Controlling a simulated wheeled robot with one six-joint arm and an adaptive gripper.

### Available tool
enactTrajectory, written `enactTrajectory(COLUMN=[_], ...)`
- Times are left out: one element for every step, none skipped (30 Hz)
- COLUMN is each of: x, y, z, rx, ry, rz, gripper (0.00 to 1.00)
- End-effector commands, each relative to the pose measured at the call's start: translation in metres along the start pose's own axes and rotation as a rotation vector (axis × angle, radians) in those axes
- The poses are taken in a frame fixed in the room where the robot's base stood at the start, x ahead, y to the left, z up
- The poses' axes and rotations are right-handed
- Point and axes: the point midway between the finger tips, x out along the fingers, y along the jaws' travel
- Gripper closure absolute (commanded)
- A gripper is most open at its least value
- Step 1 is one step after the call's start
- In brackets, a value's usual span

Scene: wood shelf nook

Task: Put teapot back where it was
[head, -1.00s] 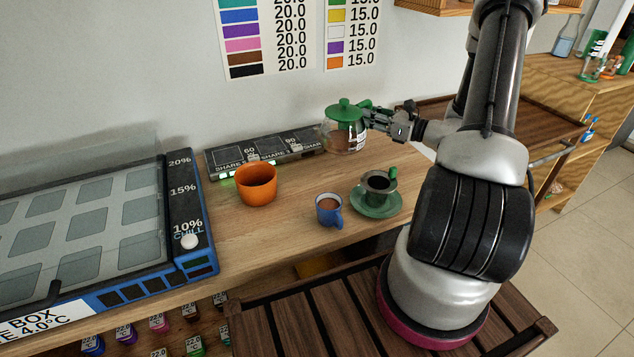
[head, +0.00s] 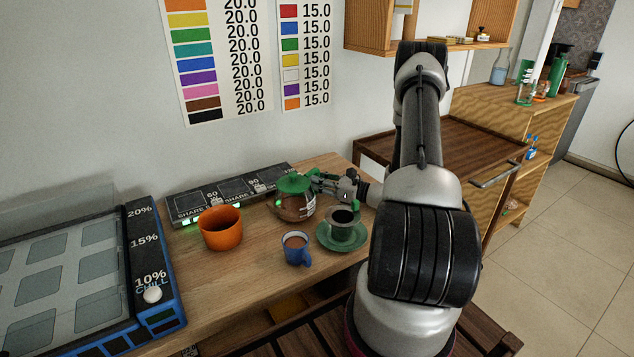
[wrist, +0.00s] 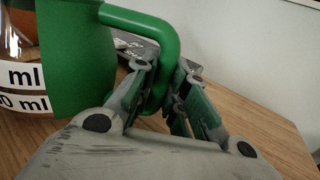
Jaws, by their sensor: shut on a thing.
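The teapot (head: 294,206) is a clear glass pot with a green lid and green handle and brown contents. It is upright near the right end of the dark scale strip, behind the blue mug. I cannot tell whether its base touches the counter. My gripper (head: 322,184) comes from the right and is shut on the green handle. In the wrist view, the fingers of my gripper (wrist: 168,100) close around the handle (wrist: 152,38). The teapot's glass with "ml" labels (wrist: 22,88) shows at the left, partly out of frame.
A dark scale strip (head: 205,203) lies along the wall. An orange cup (head: 220,232), a blue mug (head: 297,250) and a dark cup (head: 342,226) on a green saucer (head: 325,240) stand close in front. A cooling box (head: 150,265) fills the left. Bare counter (head: 250,265) shows at the front.

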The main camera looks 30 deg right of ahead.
Motion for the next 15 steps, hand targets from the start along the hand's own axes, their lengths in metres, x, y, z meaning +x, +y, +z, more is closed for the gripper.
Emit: enactTrajectory(x=[0.0,0.0,0.0,0.0,0.0,0.0,0.0,0.0,0.0,0.0,0.0,0.0,0.0,0.0,0.0], y=[-0.0001,-0.0001,0.0,-0.0001,0.0,-0.0001,-0.0001,-0.0001,-0.0001,-0.0001,-0.0001,-0.0001,-0.0001,-0.0001,-0.0001], z=[0.0008,0.0008,0.0007,0.0003,-0.0003,-0.0016,-0.0025,-0.0025,-0.0024,-0.0024,-0.0024,-0.0023,-0.0023,-0.0023,-0.0023], rx=[0.0,0.001,0.001,0.001,0.001,0.001,0.001,0.0,0.0,0.0,0.0,0.0,0.0,0.001,0.001], ry=[-0.001,-0.001,-0.001,-0.001,-0.001,-0.001,-0.001,0.0,0.0,0.0,0.0,0.0,0.0,0.0,0.0], rz=[0.0,0.0,0.0,0.0,0.0,0.0,0.0,0.0,0.0,0.0,0.0,0.0,0.0,0.0,0.0], gripper=[1.0,1.0,1.0,1.0,1.0,1.0,1.0,0.8,0.73,0.67,0.64,0.64,0.64,0.64,0.64])
